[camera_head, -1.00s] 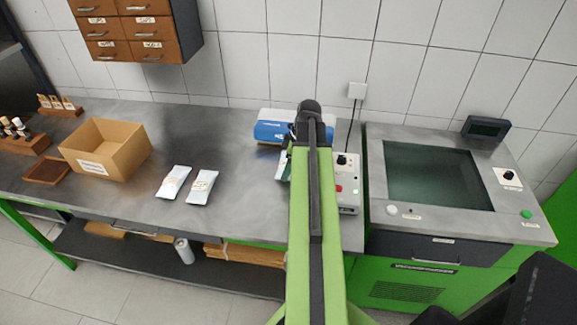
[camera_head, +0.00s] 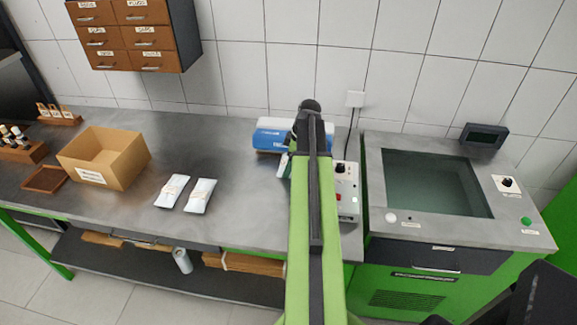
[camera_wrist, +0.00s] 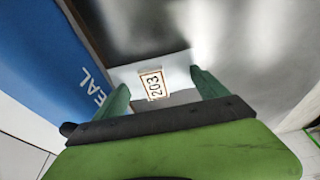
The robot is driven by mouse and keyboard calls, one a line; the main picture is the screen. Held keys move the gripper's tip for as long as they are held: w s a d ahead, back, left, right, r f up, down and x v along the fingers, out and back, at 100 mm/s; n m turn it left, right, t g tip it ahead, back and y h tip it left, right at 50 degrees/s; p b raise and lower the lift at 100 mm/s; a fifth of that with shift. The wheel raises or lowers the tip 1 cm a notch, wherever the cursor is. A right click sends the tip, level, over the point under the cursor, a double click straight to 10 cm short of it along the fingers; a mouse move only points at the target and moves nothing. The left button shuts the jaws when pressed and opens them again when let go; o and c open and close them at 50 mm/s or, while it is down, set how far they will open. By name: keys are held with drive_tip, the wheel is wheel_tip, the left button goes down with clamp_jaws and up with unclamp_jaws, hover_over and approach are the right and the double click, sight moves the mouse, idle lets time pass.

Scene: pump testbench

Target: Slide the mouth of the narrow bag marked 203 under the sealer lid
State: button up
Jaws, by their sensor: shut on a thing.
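The bag marked 203 (camera_wrist: 176,76) shows in the wrist view as a pale strip with a framed 203 label. My gripper (camera_wrist: 158,82) is shut on it, one green finger on each side of the label. The sealer's blue lid (camera_wrist: 45,70), with white letters, fills the left of the wrist view, close beside the bag. I cannot tell whether the bag's mouth is under the lid. In the head view the blue lid (camera_head: 272,134) stands at the back of the bench, left of my arm. My arm hides the gripper's jaws and most of the bag there.
The sealer's control box (camera_head: 347,192) sits right of my arm. Two white pouches (camera_head: 172,190) (camera_head: 201,195) lie on the bench to the left, near a cardboard box (camera_head: 125,165). A glass-topped green machine (camera_head: 440,185) stands at the right. Bench between the pouches and sealer is clear.

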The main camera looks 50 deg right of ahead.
drive_tip(key=o, duration=1.6)
drive_tip(key=shift+d, duration=0.1)
drive_tip(key=shift+r, duration=0.15)
drive_tip(key=p+v, duration=1.6)
drive_tip(key=v, duration=0.1)
drive_tip(key=shift+s+p, duration=0.15)
drive_tip(key=shift+p, duration=0.25)
